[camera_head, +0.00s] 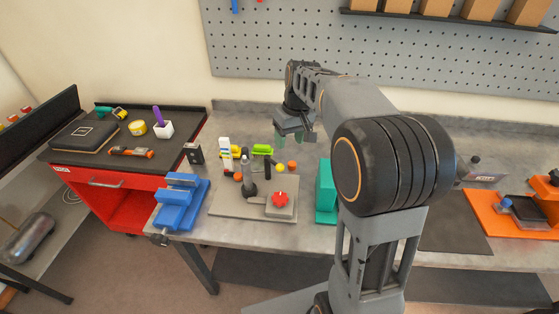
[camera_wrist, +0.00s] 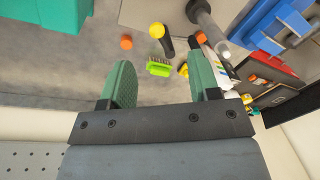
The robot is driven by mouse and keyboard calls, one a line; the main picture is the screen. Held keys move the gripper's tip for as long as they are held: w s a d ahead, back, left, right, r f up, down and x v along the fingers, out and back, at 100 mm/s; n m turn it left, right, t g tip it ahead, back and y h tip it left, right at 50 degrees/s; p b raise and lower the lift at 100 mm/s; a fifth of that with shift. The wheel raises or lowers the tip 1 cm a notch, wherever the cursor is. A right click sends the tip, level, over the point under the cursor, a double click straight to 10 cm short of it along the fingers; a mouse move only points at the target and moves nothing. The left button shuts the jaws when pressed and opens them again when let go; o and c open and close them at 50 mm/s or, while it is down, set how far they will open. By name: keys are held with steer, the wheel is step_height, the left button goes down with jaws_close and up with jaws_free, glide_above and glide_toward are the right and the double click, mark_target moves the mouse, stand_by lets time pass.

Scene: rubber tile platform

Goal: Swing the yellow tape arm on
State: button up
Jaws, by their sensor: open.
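A yellow ball-shaped knob on a short dark stem (camera_wrist: 157,30) shows in the wrist view; the yellow ball (camera_head: 280,168) is also on the bench in the head view. Another yellow piece (camera_head: 237,153) stands by a white upright part; a bit of yellow (camera_wrist: 183,71) shows beside my right finger. I cannot tell which of these is the yellow tape arm. My gripper (camera_head: 296,138) is open and empty above the back of the bench. Its green fingers (camera_wrist: 164,74) are apart, with a bright green brush-like thing (camera_wrist: 158,67) seen between them.
A grey plate (camera_head: 230,208) carries a red knob (camera_head: 280,198) and a dark upright post (camera_head: 249,178). A blue vise (camera_head: 182,203) is left, a teal block (camera_head: 326,190) right. Orange balls (camera_head: 292,165) lie nearby. A red cart (camera_head: 113,188) holds a yellow tape roll (camera_head: 137,128).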

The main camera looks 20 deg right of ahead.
glide_above(280, 165)
steer(key=d, duration=0.3)
steer(key=w+f+n+g, duration=0.1)
steer(key=shift+y, duration=0.3)
steer(key=a+f, duration=0.1)
steer(key=f, duration=0.3)
steer(key=a+f+p, duration=0.1)
steer(key=f, duration=0.4)
steer(key=f+p, duration=0.1)
steer(key=f, duration=0.3)
steer(key=shift+s+a+f, duration=0.25)
steer(key=shift+s+a, duration=0.1)
steer(key=shift+a, duration=0.05)
steer(key=shift+c, duration=0.5)
jaws_close()
